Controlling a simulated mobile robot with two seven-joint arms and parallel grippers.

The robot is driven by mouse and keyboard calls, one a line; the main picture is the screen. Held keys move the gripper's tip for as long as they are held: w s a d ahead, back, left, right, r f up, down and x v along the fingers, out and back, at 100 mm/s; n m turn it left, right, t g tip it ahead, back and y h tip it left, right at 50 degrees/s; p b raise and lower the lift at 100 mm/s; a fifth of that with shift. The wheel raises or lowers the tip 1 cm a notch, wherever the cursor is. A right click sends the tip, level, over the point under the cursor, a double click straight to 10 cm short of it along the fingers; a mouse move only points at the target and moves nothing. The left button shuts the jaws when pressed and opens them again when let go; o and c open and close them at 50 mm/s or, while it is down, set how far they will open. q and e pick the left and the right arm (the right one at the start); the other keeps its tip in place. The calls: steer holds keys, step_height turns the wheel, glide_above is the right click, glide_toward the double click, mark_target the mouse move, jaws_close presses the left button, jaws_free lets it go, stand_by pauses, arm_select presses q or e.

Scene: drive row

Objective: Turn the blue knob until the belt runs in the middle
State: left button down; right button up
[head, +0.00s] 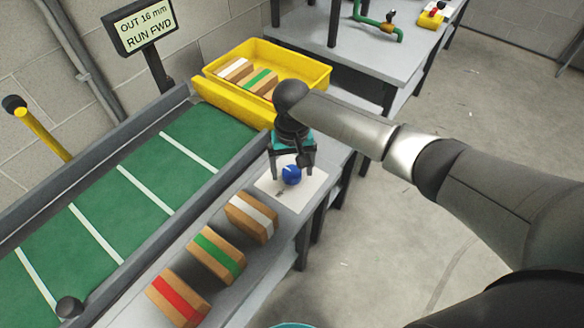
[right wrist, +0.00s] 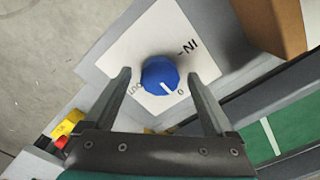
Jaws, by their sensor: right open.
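The blue knob (head: 291,175) sits on a white plate (head: 310,190) at the front edge of the conveyor. In the right wrist view the knob (right wrist: 159,76) carries a white pointer line, and the plate (right wrist: 140,50) is marked OUT, 0 and IN. The pointer is near the 0. My right gripper (head: 292,172) is over the knob with its fingers open; in the wrist view one finger is on each side, with gaps to the knob. The green belt (head: 130,205) has white cross lines. A display (head: 145,27) reads "OUT 16 mm RUN FWD". My left gripper is not visible.
Boxes with a white (head: 252,217), a green (head: 217,253) and a red stripe (head: 178,296) lie on the ledge beside the knob. A yellow bin (head: 318,75) with boxes stands at the belt's far end. A yellow lever (head: 42,132) is at the left.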

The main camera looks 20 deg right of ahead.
steer(key=shift+c, duration=0.3)
steer(key=c, duration=1.3)
steer(key=shift+s+r+n+p, duration=0.1)
steer(key=shift+r+n+p, duration=0.1)
steer(key=shift+n+p, duration=2)
steer(key=shift+p, duration=0.15)
steer(key=n+p, duration=0.1)
steer(key=n, duration=0.1)
steer(key=shift+n, duration=0.3)
steer(key=shift+f+n+p, duration=0.15)
steer(key=shift+n+p, duration=0.65)
steer(key=shift+n, duration=0.9)
